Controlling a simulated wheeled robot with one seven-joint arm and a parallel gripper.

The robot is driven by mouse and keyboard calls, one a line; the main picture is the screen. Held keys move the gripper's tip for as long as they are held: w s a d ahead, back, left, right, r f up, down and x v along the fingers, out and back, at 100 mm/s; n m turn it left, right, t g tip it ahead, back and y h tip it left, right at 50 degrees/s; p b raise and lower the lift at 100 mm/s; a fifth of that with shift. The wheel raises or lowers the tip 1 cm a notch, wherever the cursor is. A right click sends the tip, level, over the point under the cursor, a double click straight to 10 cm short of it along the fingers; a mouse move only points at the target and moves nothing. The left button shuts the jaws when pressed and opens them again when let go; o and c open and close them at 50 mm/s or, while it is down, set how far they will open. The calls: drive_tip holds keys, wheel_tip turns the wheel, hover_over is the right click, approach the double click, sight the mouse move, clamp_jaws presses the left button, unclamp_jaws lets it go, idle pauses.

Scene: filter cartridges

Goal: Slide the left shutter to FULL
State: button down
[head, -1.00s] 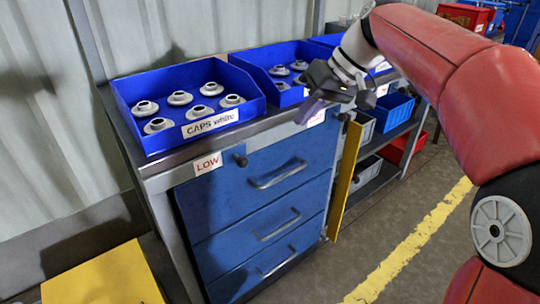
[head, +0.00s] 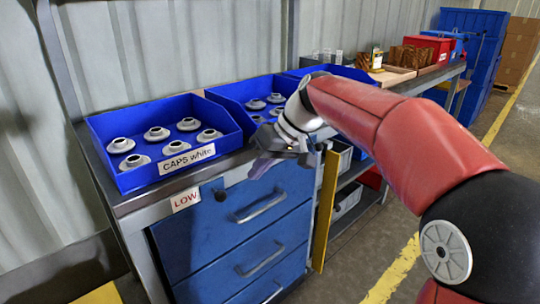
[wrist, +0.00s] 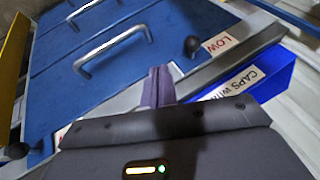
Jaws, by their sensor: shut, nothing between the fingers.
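A black knob (head: 220,193) sits on the rail at the top of the blue drawer front, just right of the LOW label (head: 185,199). In the wrist view the knob (wrist: 192,46) is beside the LOW label (wrist: 219,43) too. A partly hidden white label (wrist: 62,134) lies at the other end of that rail; its text cannot be read. I cannot make out the shutter panel itself. My gripper (head: 262,168) is shut and empty, right of the knob and apart from it, near the bench front edge. Its closed fingers (wrist: 159,85) also show in the wrist view.
The blue bin (head: 215,170) labelled CAPS white stands behind the LOW label, holding several white caps. A second blue bin (head: 240,88) is behind my gripper. Drawer handles (head: 259,207) stick out below. A yellow panel (head: 326,210) stands right of the drawers.

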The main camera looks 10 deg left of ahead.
sight(210, 197)
drive_tip(key=shift+s+a+f, duration=0.4)
drive_tip(key=shift+a, duration=0.3)
drive_tip(key=shift+s+a+f, duration=0.4)
drive_tip(key=shift+a+f, duration=0.05)
drive_tip(key=shift+a, duration=0.3)
drive_tip(key=shift+s+a+f, duration=0.4)
drive_tip(key=shift+a, duration=0.3)
drive_tip(key=shift+s, duration=0.1)
drive_tip(key=s+a, duration=0.2)
drive_tip(key=s+a+b, duration=0.1)
drive_tip(key=s+a, duration=0.1)
drive_tip(key=s, duration=0.1)
drive_tip(key=shift+a, duration=0.2)
